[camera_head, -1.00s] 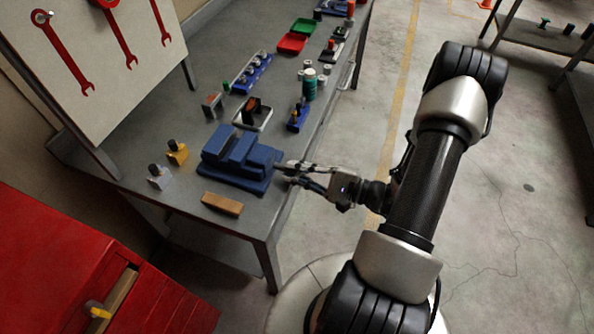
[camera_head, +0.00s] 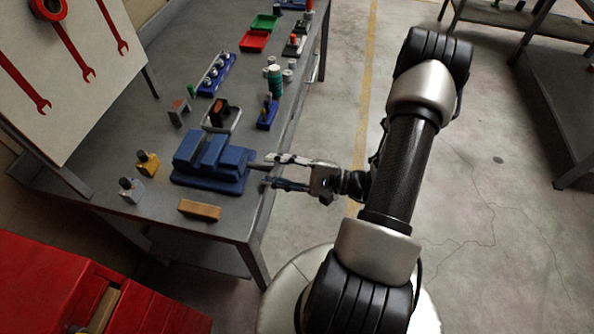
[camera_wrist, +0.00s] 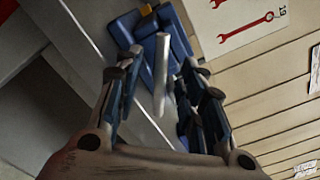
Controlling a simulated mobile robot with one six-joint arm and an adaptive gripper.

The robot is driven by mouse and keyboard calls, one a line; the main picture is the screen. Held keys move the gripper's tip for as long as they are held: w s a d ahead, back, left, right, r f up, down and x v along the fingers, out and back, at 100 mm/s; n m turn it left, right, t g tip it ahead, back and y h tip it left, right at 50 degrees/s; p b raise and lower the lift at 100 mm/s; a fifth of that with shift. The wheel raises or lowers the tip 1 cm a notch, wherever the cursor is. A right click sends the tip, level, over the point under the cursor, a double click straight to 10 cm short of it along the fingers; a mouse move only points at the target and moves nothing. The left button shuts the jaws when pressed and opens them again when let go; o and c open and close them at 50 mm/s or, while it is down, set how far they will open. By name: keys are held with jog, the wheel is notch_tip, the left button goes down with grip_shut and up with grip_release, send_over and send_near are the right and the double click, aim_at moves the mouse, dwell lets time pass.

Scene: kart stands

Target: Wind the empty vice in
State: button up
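The blue vice (camera_head: 222,165) stands on the grey bench near its front edge. Its upright jaws have a gap between them that looks empty. A grey round bar (camera_head: 260,167) sticks out of its right side over the bench edge. The vice (camera_wrist: 128,28) also shows at the top of the wrist view, its bar (camera_wrist: 161,75) pointing towards the camera. My gripper (camera_head: 267,170) is at the right of the vice, its fingers on either side of the bar's end. In the wrist view my gripper (camera_wrist: 158,82) is open, with clear space between the bar and both fingers.
A wooden block (camera_head: 199,210) lies in front of the vice. A yellow piece (camera_head: 147,163) and a grey piece (camera_head: 131,190) stand to its left. A blue holder (camera_head: 267,113) and a tray (camera_head: 222,118) sit behind it. A red cabinet (camera_head: 50,285) is lower left.

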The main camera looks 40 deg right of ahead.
jog(key=v, duration=1)
jog(key=shift+s+d, duration=0.25)
jog(key=s+a+r+n+g+h, duration=0.2)
jog(key=a+r+n+g+h, duration=0.2)
jog(key=a+r+n, duration=0.5)
jog(key=s+a+r+n+g+h, duration=0.2)
jog(key=a+r+n+g+h, duration=0.3)
jog(key=a+r+n+h, duration=0.2)
jog(key=shift+s+a+r+n+g, duration=0.25)
jog(key=shift+a+r+n, duration=0.95)
jog(key=shift+r, duration=1.1)
jog(key=shift+d, duration=0.1)
